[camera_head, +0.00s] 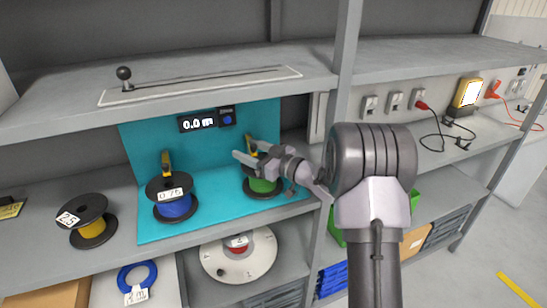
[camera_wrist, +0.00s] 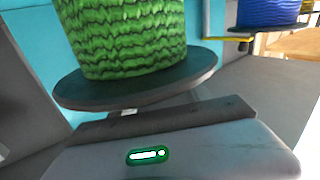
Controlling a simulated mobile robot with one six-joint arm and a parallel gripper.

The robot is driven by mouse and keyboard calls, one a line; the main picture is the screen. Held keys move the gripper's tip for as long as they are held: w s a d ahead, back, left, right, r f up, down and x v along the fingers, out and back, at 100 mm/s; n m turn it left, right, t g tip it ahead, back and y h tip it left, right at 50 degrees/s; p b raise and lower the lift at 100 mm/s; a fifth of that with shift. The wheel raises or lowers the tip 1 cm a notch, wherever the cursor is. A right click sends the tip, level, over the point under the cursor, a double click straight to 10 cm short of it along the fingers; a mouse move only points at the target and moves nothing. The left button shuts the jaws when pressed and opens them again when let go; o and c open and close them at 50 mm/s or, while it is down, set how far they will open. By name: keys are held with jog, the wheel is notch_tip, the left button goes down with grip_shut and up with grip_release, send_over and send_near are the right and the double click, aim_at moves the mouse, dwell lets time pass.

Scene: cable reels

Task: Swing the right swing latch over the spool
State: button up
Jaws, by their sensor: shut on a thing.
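The right spool (camera_head: 262,185), wound with green cable, stands on the teal panel with its black flanges. It fills the upper part of the wrist view (camera_wrist: 125,38). The yellow right swing latch (camera_head: 250,147) shows at the back of this spool, partly hidden by my gripper. My gripper (camera_head: 244,152) reaches in from the right above the spool and is shut on the latch. Whether the latch lies over the spool is hard to tell. The fingertips are not clear in the wrist view.
A blue spool (camera_head: 174,205) with another upright yellow latch (camera_head: 166,162) stands left on the panel. A yellow spool (camera_head: 92,228) sits further left. A display (camera_head: 198,123) reads 0.0 m. An upper shelf (camera_head: 200,80) hangs above; a grey post (camera_head: 345,70) rises beside my arm.

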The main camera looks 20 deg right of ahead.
jog(key=p+v, duration=0.2)
jog(key=v, duration=1.2)
jog(key=shift+s+p, duration=0.2)
jog(key=shift+p, duration=0.2)
jog(key=shift+r, duration=0.2)
notch_tip(320, 180, up, 11)
jog(key=m+h, duration=0.7)
jog(key=h, duration=0.4)
jog(key=s+a+f+m+g+y, duration=0.1)
jog(key=s+a+f+g, duration=0.1)
jog(key=s+a, duration=0.4)
jog(key=s+a+f+m+g+y, duration=0.1)
jog(key=s+a+g, duration=0.3)
jog(key=s, duration=1)
jog(key=s+a+f+m+g+y, duration=0.1)
jog(key=s+a+f+m+g, duration=0.1)
jog(key=s+a, duration=0.6)
jog(key=shift+s+f+m+g, duration=0.3)
jog(key=shift+s+f+g, duration=0.4)
jog(key=shift+s, duration=0.5)
